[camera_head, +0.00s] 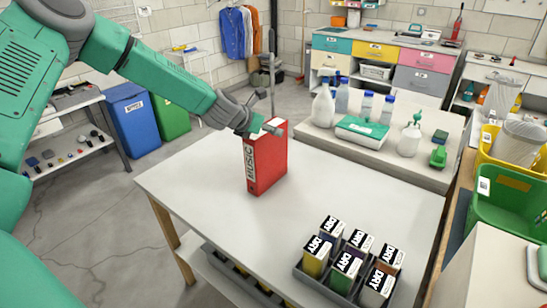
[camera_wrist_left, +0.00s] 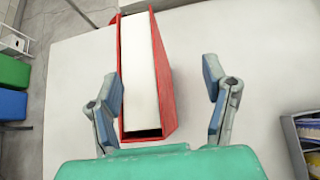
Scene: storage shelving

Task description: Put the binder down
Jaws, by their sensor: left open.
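A red binder (camera_head: 267,162) with a white label reading MUSIC stands upright on the white table (camera_head: 190,183). In the left wrist view the binder (camera_wrist_left: 173,92) shows from above, with its white inside between red covers. My left gripper (camera_head: 262,117) is at the top of the binder in the head view. In the left wrist view my left gripper (camera_wrist_left: 164,92) is open, with one finger on each side of the binder. The left finger is close to the red cover and the right finger is clearly apart from it. My right gripper is not in view.
A grey tray of several DRY boxes (camera_head: 347,263) stands at the table's front right. Behind, a counter (camera_head: 390,155) holds bottles and a green-and-white box (camera_head: 362,130). Green and yellow bins stand at right. The table left and right of the binder is clear.

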